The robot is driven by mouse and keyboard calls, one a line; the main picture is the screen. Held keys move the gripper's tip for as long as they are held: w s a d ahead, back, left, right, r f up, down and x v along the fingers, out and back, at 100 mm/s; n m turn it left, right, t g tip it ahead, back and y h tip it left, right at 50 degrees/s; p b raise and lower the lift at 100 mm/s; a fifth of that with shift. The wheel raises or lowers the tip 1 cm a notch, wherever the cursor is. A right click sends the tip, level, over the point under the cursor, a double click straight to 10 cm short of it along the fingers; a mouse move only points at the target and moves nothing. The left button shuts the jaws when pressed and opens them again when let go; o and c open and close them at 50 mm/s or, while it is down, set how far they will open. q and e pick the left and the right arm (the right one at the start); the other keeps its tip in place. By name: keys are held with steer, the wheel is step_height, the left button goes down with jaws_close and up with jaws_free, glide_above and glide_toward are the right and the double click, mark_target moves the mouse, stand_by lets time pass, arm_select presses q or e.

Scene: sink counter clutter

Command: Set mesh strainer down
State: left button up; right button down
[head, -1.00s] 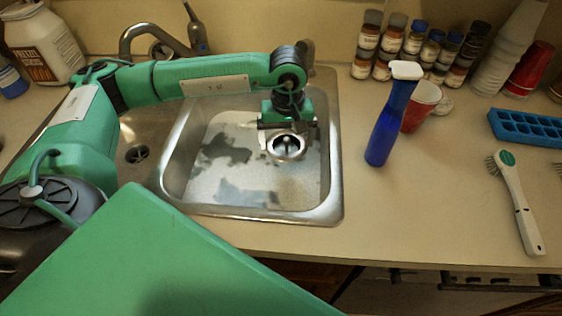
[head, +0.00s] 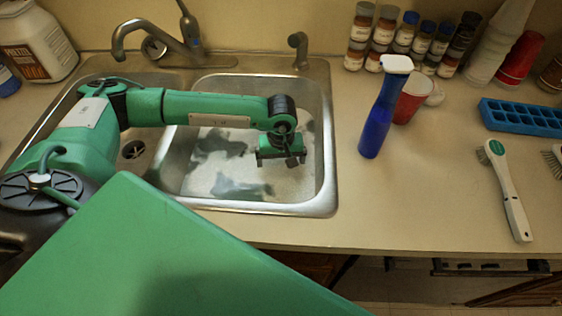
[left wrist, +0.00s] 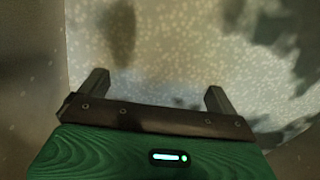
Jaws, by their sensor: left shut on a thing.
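My left gripper (head: 282,160) reaches over the right sink basin (head: 215,190), pointing down near its right side. In the left wrist view, its two fingers (left wrist: 157,90) stand apart over the speckled pale basin floor. The mesh strainer cannot be made out now in either view; it is hidden at or below the gripper in the head view. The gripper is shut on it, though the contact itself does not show. My right gripper is out of view.
A faucet (head: 160,38) and a soap pump (head: 299,48) stand behind the basins. A brush (head: 508,185) and a blue ice tray (head: 522,118) lie farther right.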

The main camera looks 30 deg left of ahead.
mark_target(281, 163)
arm_select(q)
steer(key=shift+f, duration=0.1)
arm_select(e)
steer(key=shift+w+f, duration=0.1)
arm_select(q)
steer(key=o, duration=0.6)
steer(key=shift+r, duration=0.2)
step_height(281, 163, up, 4)
steer(key=shift+r+b, duration=0.1)
steer(key=shift+b, duration=0.4)
step_height(281, 163, up, 8)
steer(key=shift+f+b, duration=0.15)
steer(key=shift+b, duration=0.35)
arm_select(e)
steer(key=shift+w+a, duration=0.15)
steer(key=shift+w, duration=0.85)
